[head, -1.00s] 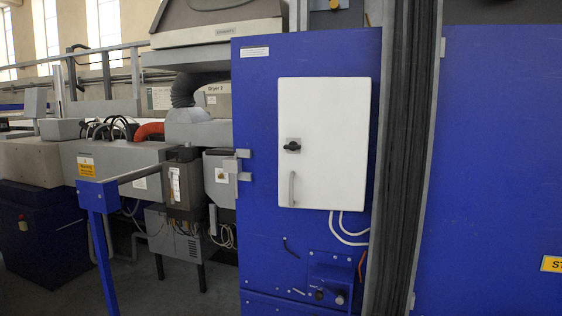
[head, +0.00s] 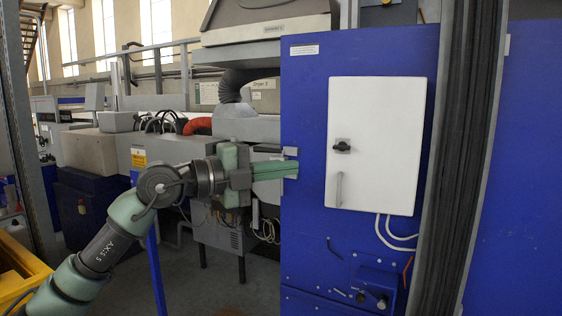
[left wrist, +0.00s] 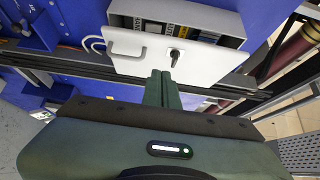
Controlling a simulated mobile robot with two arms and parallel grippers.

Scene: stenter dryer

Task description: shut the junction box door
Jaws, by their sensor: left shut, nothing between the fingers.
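The junction box door (head: 376,145) is a white panel on the blue cabinet front, with a black knob and a grey handle (head: 339,189) near its left edge. In the left wrist view the door (left wrist: 145,66) stands ajar: the grey box (left wrist: 222,19) behind its free edge shows labelled parts inside. My left gripper (head: 296,169) is shut and empty, left of the door in the head view, apparently not touching it. Its closed fingers (left wrist: 160,74) point towards the door in the left wrist view. My right gripper is not in view.
The blue cabinet (head: 303,230) carries a small control box (head: 378,280) below the door. White cables hang under the door. A dark ribbed vertical strip (head: 462,150) stands right of it. Grey machinery lies behind my left arm; a yellow frame (head: 22,272) is at lower left.

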